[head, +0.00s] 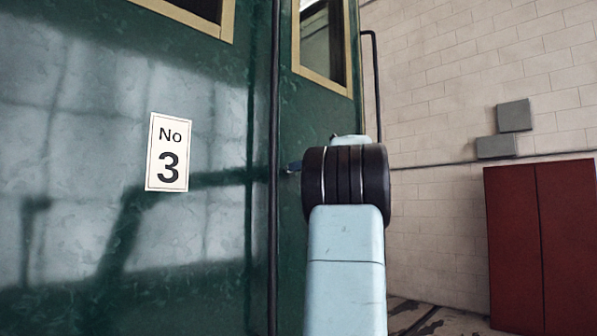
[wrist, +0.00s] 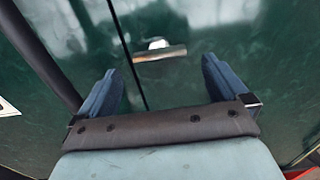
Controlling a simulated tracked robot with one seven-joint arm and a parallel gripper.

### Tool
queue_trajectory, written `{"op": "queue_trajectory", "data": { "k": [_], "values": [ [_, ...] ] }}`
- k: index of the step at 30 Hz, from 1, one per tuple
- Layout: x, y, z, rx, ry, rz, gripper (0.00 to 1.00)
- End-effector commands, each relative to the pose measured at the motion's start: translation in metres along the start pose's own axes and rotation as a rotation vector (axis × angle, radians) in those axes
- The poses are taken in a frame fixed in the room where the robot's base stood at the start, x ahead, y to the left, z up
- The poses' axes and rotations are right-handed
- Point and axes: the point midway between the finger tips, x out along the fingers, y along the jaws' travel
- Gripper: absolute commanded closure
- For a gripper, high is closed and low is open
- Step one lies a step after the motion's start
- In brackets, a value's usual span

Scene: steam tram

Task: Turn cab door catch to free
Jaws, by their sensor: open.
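The cab door catch (wrist: 160,52) shows in the wrist view as a short, pale brownish bar with a bright whitish piece at its middle. My gripper (wrist: 160,66) is open, with one blue finger on each side of the catch's line. The catch shows beyond the fingertips, between them, and no contact is visible. In the head view my arm's dark wrist joint hides the catch and most of my gripper; only a small blue tip (head: 292,167) shows at its left.
A dark vertical handrail (head: 274,120) stands left of my wrist, and shows close to the left finger in the wrist view (wrist: 45,55). A "No 3" plate (head: 168,152) is further left. A red cabinet (head: 541,240) stands at right by the pale brick wall (head: 450,110).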

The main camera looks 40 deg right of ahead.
Motion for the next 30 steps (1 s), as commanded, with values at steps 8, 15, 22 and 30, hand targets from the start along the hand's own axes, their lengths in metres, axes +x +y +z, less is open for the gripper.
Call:
{"op": "queue_trajectory", "data": {
  "k": [8,15,22,30],
  "values": [
    [0.041,0.0,0.0,-0.001,0.001,0.002,0.0],
    [0.051,0.0,0.0,0.0,0.0,-0.001,0.0],
    [0.052,0.0,0.0,0.0,0.0,-0.001,0.0],
    [0.051,-0.001,0.0,-0.001,0.0,-0.001,0.24]
  ]
}}
